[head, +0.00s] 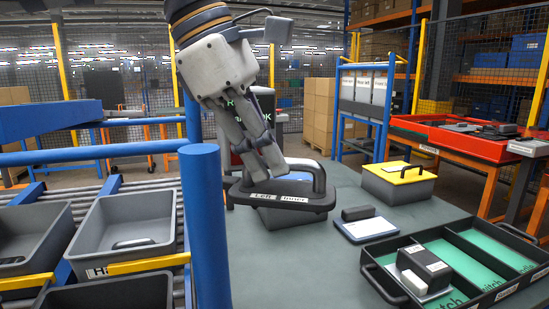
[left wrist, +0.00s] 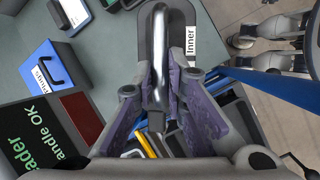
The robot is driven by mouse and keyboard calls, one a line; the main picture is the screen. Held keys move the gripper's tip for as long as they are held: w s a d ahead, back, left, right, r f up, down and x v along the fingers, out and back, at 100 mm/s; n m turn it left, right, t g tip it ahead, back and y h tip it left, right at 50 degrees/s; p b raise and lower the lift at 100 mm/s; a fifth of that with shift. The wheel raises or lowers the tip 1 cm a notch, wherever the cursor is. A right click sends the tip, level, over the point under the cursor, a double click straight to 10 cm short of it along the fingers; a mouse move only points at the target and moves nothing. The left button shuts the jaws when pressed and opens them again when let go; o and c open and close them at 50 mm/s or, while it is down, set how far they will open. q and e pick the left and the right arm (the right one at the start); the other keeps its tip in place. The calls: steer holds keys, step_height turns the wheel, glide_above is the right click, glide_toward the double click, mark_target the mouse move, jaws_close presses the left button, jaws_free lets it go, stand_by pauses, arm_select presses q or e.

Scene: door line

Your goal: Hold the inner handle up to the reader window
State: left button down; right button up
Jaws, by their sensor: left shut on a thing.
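The inner handle (head: 318,203) is a dark plate with a bowed grey grip, labelled "Left" and "Inner". My left gripper (head: 266,170) is shut on its grip and holds it above the grey-green table. In the left wrist view the handle's bar (left wrist: 160,45) runs between the fingers, with the "Inner" plate beyond. The handle appears apart from that panel. In the head view my arm mostly hides the reader.
A grey box (head: 292,219) stands below the handle. A yellow-lidded box (head: 398,183), a small pad (head: 367,229) and a divided black tray (head: 455,240) are to the right. A blue post (head: 205,230) and grey bins (head: 125,235) are at left.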

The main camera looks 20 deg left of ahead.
arm_select(q)
steer(key=shift+s+r, duration=0.1)
steer(key=shift+r, duration=0.1)
arm_select(e)
steer(key=shift+r, duration=0.1)
arm_select(q)
steer(key=shift+s+d+r+p, duration=0.15)
steer(key=shift+s+d+p, duration=0.15)
steer(key=shift+s, duration=0.25)
steer(key=shift+s+d+r+p, duration=0.15)
steer(key=shift+s+d, duration=0.2)
steer(key=shift+s, duration=0.2)
steer(key=s+d, duration=0.5)
steer(key=s, duration=0.2)
steer(key=shift+s+d+f, duration=0.2)
steer(key=shift+s+f, duration=0.15)
arm_select(e)
steer(key=shift+w+r+t, duration=0.3)
steer(key=shift+w+r, duration=0.2)
steer(key=shift+w, duration=0.15)
arm_select(q)
steer(key=shift+r, duration=0.1)
